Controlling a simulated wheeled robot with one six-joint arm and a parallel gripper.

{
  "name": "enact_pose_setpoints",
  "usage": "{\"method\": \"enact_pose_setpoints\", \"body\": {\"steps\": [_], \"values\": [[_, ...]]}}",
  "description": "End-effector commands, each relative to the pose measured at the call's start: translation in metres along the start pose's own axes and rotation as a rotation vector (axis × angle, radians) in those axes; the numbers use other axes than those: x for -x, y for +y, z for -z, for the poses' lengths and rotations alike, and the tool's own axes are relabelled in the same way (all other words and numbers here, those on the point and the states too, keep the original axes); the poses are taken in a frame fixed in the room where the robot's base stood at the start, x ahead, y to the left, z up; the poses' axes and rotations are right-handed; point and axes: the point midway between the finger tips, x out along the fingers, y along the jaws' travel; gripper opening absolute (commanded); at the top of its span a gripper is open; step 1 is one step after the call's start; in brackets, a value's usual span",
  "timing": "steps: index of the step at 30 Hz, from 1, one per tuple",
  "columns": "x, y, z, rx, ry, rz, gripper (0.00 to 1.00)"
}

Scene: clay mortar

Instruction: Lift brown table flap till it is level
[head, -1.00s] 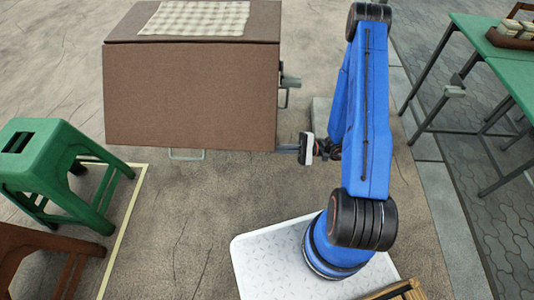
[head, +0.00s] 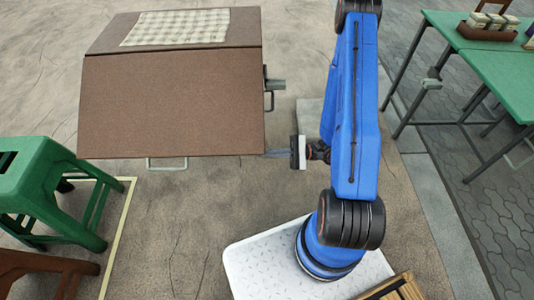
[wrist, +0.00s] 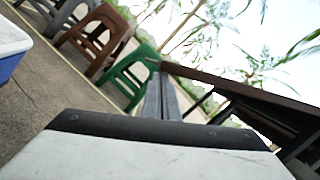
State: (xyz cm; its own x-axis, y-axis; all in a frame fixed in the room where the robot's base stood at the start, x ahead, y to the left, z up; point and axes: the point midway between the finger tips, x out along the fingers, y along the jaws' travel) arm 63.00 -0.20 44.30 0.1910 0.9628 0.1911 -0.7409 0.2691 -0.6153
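The brown table flap (head: 172,105) hangs from the near edge of the brown table top (head: 100,38), tilted with its free edge lower and towards me. My gripper (head: 277,153) is at the right end of that free edge. Its fingers point left and their tips reach the flap's corner. In the wrist view the two fingers (wrist: 162,98) lie close together with nothing seen between them. The dark flap (wrist: 235,93) runs from their tips to the right. Whether the fingertips touch its underside is hard to tell.
A checked cloth (head: 178,27) lies on the table top. A bracket (head: 273,86) sticks out at the table's right side. Green stool (head: 45,185) and brown stool (head: 45,270) stand at the left. Green tables (head: 470,60) stand at the right. The floor before the flap is clear.

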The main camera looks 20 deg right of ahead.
Motion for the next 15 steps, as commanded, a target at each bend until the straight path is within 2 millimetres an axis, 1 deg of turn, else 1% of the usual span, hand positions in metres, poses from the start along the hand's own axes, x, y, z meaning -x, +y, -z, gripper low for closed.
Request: {"method": "enact_pose_setpoints", "body": {"steps": [4, 8, 15], "values": [[0.002, 0.0, -0.001, -0.001, -0.001, 0.0, 0.0], [0.009, 0.0, 0.0, 0.0, -0.002, 0.001, 0.0], [0.04, 0.0, 0.0, 0.001, 0.001, 0.003, 0.0]]}}
